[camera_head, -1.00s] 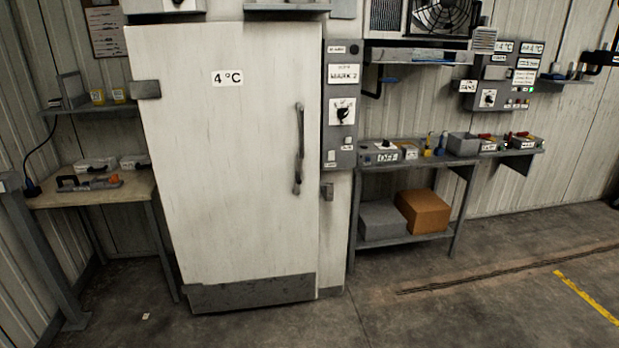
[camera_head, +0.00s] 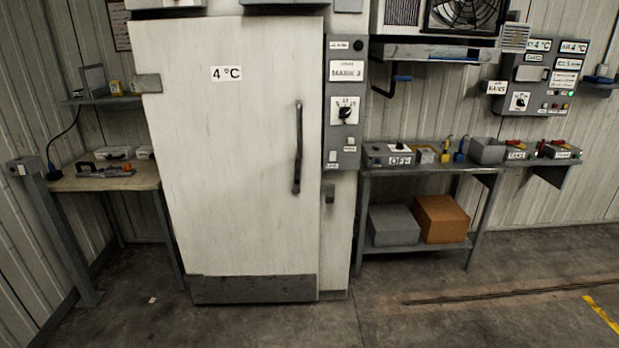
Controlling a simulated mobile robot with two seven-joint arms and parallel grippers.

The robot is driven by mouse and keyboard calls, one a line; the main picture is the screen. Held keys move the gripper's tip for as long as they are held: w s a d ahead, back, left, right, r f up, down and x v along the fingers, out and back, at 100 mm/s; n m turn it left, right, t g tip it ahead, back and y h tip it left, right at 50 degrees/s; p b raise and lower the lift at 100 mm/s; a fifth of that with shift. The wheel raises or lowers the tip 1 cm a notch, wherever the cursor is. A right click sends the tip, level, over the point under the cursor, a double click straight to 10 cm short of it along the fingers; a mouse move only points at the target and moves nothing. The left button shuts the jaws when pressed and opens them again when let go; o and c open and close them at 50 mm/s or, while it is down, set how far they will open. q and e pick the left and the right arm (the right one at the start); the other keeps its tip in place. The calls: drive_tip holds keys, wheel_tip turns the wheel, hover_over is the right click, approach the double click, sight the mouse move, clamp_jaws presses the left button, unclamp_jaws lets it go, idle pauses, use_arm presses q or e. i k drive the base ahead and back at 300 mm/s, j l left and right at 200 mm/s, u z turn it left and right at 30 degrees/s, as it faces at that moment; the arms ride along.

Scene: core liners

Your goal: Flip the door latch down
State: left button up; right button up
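A tall white door (camera_head: 230,150) marked "4 °C" stands shut in the middle of the head view. A dark vertical handle (camera_head: 298,148) is on its right side. A small grey latch-like piece (camera_head: 330,193) sits on the frame right of the door, below the control panel; its position, up or down, is too small to tell. A grey bracket (camera_head: 147,83) is at the door's upper left edge. Neither of my grippers is in view.
A grey control panel (camera_head: 344,110) with a knob is right of the door. A shelf table (camera_head: 425,170) with boxes stands further right. A small workbench (camera_head: 100,184) with tools stands left. The floor (camera_head: 330,325) before the door is clear.

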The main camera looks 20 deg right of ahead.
sight(296, 190)
drive_tip(key=l, duration=0.85)
drive_tip(key=k+l+u, duration=0.1)
drive_tip(key=l, duration=0.75)
drive_tip(key=i+j+z, duration=0.15)
drive_tip(key=i, duration=0.5)
drive_tip(key=i+j+z, duration=0.1)
drive_tip(key=i+j, duration=0.35)
drive_tip(key=i, duration=0.2)
drive_tip(key=i+j+z, duration=0.15)
drive_tip(key=i+j, duration=0.25)
drive_tip(key=i, duration=0.2)
drive_tip(key=i+j+z, duration=0.1)
drive_tip(key=i+j, duration=0.4)
drive_tip(key=i, duration=0.1)
